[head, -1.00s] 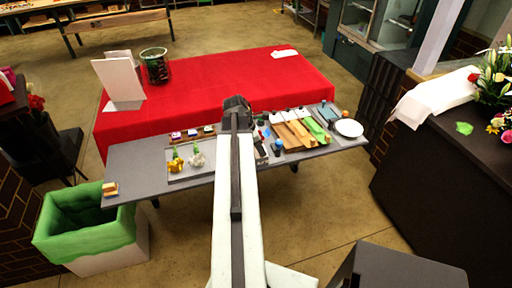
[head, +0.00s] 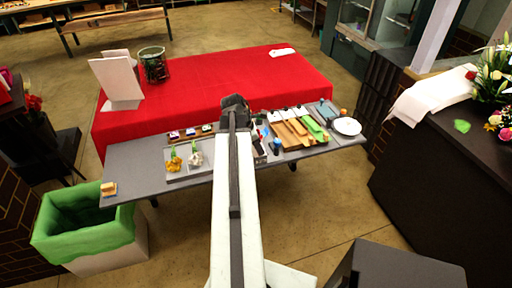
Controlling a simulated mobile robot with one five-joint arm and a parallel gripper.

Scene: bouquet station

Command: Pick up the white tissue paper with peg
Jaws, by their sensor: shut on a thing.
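The white tissue paper (head: 195,159) is a small crumpled bundle with a green bit at its top, probably its peg. It sits on a flat grey tray, left of my arm. A yellow bundle (head: 173,164), also with a green bit, stands just left of it. My gripper (head: 235,101) is at the far end of my outstretched arm, over the grey table near the red cloth, right of and beyond the white bundle and apart from it. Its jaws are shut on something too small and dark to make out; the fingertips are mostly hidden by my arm.
The grey table (head: 125,178) holds tools and wrapping pieces right of my arm and a white plate (head: 347,126). A red-covered table (head: 215,93) stands behind, with white boards and a dark glass container (head: 154,66). A green-lined bin (head: 85,225) is at left.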

